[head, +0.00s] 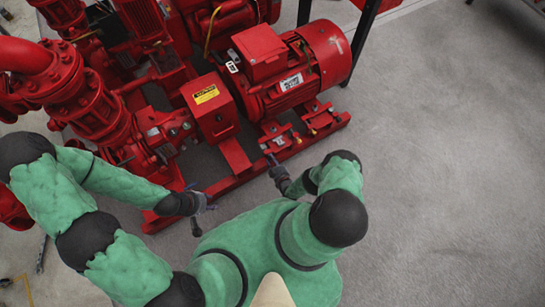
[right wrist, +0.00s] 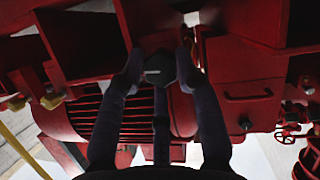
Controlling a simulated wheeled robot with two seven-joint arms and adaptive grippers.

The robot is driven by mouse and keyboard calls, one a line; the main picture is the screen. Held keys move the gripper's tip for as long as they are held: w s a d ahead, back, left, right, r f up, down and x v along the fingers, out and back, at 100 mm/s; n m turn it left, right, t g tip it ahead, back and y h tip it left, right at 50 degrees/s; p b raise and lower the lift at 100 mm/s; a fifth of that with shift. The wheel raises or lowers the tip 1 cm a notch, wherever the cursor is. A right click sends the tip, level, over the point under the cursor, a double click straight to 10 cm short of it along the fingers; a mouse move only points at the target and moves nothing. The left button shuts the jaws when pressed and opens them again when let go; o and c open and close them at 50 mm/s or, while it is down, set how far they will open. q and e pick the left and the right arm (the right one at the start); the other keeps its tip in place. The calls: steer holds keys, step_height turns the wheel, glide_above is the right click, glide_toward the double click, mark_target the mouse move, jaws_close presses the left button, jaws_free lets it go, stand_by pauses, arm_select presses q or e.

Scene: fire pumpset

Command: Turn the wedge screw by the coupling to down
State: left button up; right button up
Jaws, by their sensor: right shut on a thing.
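The wedge screw (right wrist: 160,68) shows a dark hexagonal head in the right wrist view. The fingers of my right gripper (right wrist: 161,62) sit on either side of it, shut on it. In the head view my right gripper (head: 271,160) reaches the base rail below the motor, near the coupling guard (head: 211,106), and the screw cannot be made out there. The red coupling guard carries a yellow warning label. My left gripper (head: 204,207) is apart from the pumpset, just off the rail's lower left end, with its fingers spread and empty.
The red motor (head: 298,72) stands above and right of my right gripper. The red base frame (head: 240,178) runs diagonally under the pumpset. Red pipes and flanges (head: 95,110) crowd the left. Bare grey floor (head: 450,170) lies open to the right.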

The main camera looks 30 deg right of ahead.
steer(key=shift+s+a+f+n+h, duration=0.15)
steer(key=shift+n+h, duration=0.15)
steer(key=shift+n, duration=0.25)
steer(key=shift+s+a+f+n+h, duration=0.1)
steer(key=shift+n+h, duration=0.2)
steer(key=shift+n, duration=0.25)
steer(key=o, duration=1.1)
steer(key=shift+w, duration=0.1)
steer(key=shift+d+r, duration=0.1)
steer(key=shift+r, duration=0.1)
step_height(320, 180, up, 10)
